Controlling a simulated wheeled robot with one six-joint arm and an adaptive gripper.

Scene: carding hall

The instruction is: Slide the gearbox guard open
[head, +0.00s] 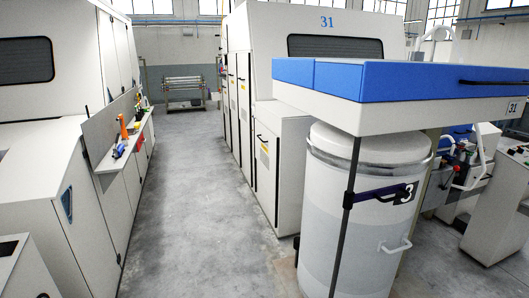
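My gripper is not in view, and no part of my arm shows. In the head view a white carding machine (275,40) marked 31 stands right of the aisle. Its aisle side has tall panels (232,95) with dark upright handles and a lower white box-like cover (283,135) with a black handle (262,138). These panels look closed. I cannot tell which panel, if any, is the gearbox guard.
A white can (335,225) marked 3 stands under a blue-topped unit (400,78) at right. Left, a shelf (120,152) with tools juts from white machines. The grey floor aisle (190,200) is clear up to a rack (184,92). A control desk (500,205) stands far right.

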